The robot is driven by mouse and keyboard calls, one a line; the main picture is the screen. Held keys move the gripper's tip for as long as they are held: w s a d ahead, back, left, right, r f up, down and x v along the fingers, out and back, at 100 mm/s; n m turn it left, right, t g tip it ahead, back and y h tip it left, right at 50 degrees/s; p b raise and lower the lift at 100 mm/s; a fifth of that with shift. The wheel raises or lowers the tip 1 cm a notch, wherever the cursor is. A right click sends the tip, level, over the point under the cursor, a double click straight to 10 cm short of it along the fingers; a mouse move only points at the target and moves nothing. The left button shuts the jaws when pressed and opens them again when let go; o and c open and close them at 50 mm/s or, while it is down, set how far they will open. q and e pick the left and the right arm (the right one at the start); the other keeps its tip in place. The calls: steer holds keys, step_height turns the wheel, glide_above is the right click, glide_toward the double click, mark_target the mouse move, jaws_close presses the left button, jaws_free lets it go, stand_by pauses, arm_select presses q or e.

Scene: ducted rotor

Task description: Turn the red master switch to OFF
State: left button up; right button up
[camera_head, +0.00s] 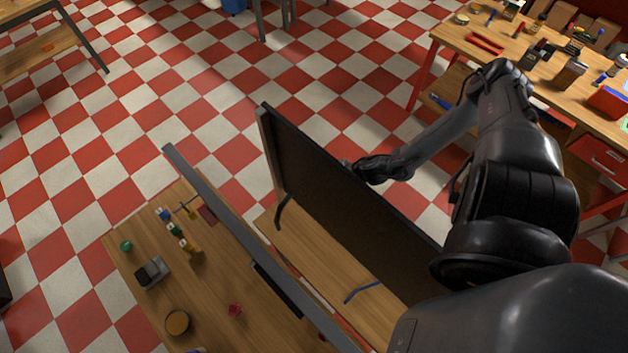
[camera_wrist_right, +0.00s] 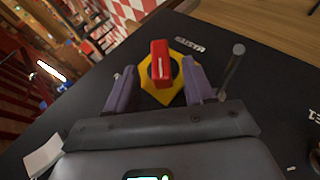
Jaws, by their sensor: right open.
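The red master switch (camera_wrist_right: 161,62) shows in the right wrist view, a red handle with a white mark on a yellow plate (camera_wrist_right: 178,92) on a dark panel (camera_wrist_right: 90,105). The handle points roughly up in that picture. My right gripper (camera_wrist_right: 160,78) is open, with one purple finger on each side of the handle; I cannot tell whether they touch it. In the head view my right arm reaches to the far side of the upright dark panel (camera_head: 330,195), so the switch is hidden there. My left gripper is in neither view.
A metal toggle lever (camera_wrist_right: 233,65) stands to the right of the switch. A wooden table (camera_head: 215,270) with small parts lies left of the panel. A cluttered workbench (camera_head: 540,75) stands at the back right. The checkered floor beyond is open.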

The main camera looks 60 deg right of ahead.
steer(key=shift+v, duration=2.05)
